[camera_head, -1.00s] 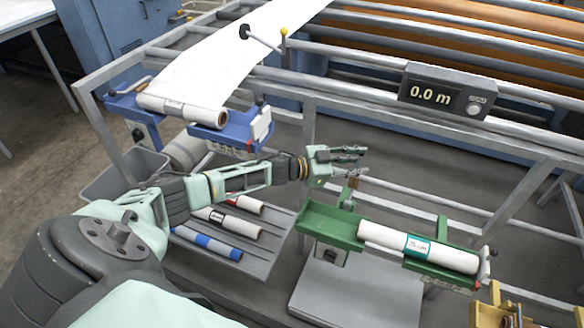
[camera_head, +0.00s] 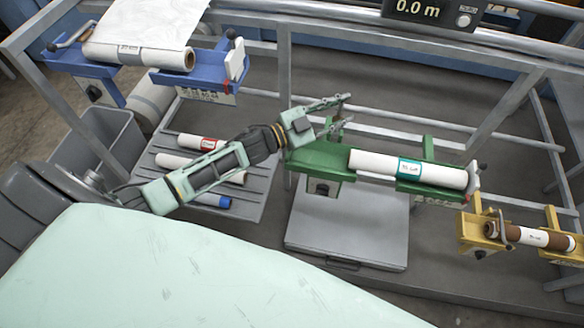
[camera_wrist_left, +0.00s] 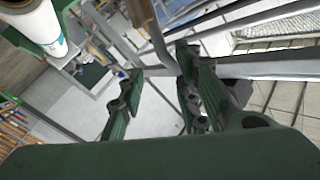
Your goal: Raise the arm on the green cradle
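The green cradle (camera_head: 325,158) is fixed to the frame right of centre in the head view. A white roll (camera_head: 378,164) with a teal label lies across its right part; its end also shows in the left wrist view (camera_wrist_left: 38,32). My left gripper (camera_head: 345,112) is at the cradle's left end, over its back edge. Its fingers are apart in the left wrist view (camera_wrist_left: 158,98). A thin metal rod with a brownish upper part (camera_wrist_left: 146,22), seemingly the cradle's arm, reaches toward the space between them; contact cannot be told. In the head view the gripper hides this spot. My right gripper is not visible.
A blue cradle (camera_head: 140,74) with a white roll is at upper left. A yellow cradle (camera_head: 480,232) with a brown roll is at lower right. Several rolls lie on a grey rack (camera_head: 235,205) under my left arm. Frame bars run behind the green cradle.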

